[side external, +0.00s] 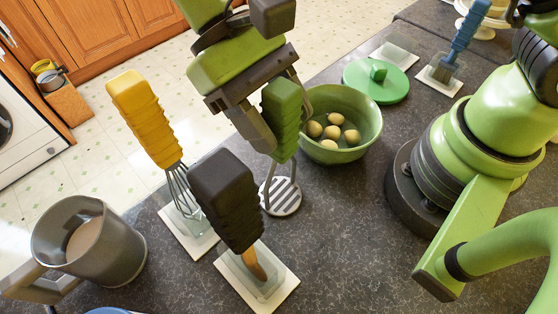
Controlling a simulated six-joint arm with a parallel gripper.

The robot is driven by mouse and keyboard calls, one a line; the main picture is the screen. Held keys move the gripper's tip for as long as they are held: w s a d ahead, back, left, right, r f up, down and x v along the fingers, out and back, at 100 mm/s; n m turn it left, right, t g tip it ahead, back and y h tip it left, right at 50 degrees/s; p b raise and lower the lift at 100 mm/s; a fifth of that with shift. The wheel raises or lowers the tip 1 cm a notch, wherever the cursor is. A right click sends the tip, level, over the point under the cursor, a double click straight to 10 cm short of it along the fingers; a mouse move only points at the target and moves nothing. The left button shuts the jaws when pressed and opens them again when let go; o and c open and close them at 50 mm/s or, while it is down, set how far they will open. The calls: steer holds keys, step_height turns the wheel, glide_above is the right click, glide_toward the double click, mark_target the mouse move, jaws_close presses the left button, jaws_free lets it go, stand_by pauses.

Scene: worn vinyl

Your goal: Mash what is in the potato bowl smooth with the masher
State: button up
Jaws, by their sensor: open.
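The potato bowl (364,133) is green and stands on the dark counter, with several small yellowish potatoes (331,131) in it that look whole. The masher (281,112) has a thick ridged green handle and a round striped metal head (281,197). It stands about upright to the left of the bowl, head down. My gripper (285,130) is open, with its fingers on either side of the masher's handle. Whether a finger touches the handle I cannot tell. Part of the handle's top is hidden by my gripper.
Close left of the masher, a yellow-handled whisk (146,115) and a black-handled tool (230,200) stand upright in holders. A grey pot (110,250) stands front left. Behind the bowl are a green lid (390,88), an empty holder (394,55) and a blue brush (461,38).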

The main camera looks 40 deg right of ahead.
mark_target(277, 84)
steer(key=shift+d+f, duration=0.1)
steer(key=shift+f, duration=0.05)
steer(key=c, duration=0.9)
step_height(277, 84, up, 9)
steer(key=shift+r, duration=0.15)
steer(key=o, duration=0.4)
steer(key=c, duration=0.4)
steer(key=d+r+m+y, duration=0.1)
steer(key=d+r, duration=0.1)
steer(key=d, duration=0.3)
steer(key=w+d+r+m+y, duration=0.1)
steer(key=d+r+m, duration=0.1)
steer(key=d, duration=0.3)
steer(key=d+r+m+y, duration=0.1)
steer(key=d+r, duration=0.1)
steer(key=d, duration=0.3)
steer(key=shift+w+d+r+m+y, duration=0.2)
steer(key=shift+w+r+m+y, duration=0.1)
steer(key=shift+r, duration=0.05)
steer(key=shift+c, duration=0.2)
